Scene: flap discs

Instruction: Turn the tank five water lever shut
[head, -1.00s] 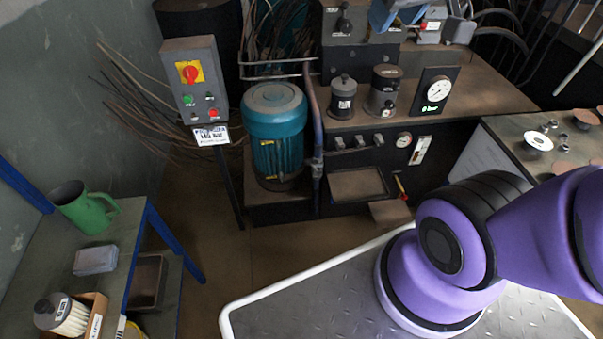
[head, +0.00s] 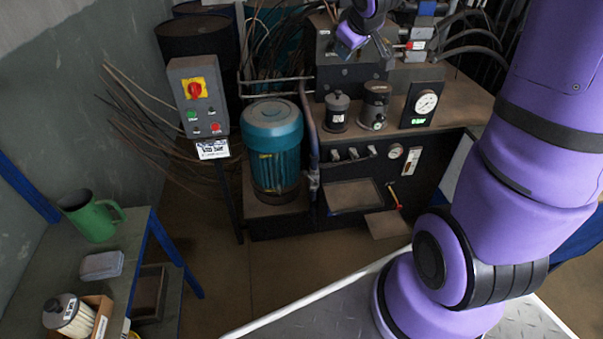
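I cannot tell for sure which part is the tank five water lever; no readable label names it. A small red-tipped lever (head: 394,196) hangs on the front of the dark bench unit, below the row of knobs. Another small red part (head: 416,45) shows among fittings at the back, on top of the unit. My gripper (head: 383,46) is at the far top of the head view, in front of the grey block and just left of those fittings. It is small and dark there, and whether its fingers are open or touching anything cannot be made out.
The dark bench unit carries a round gauge (head: 426,102) and two dark canisters. A teal motor (head: 272,150) and a grey control box with a red switch (head: 195,90) stand left. A green jug (head: 90,216) stands on the side table. Floor between is clear.

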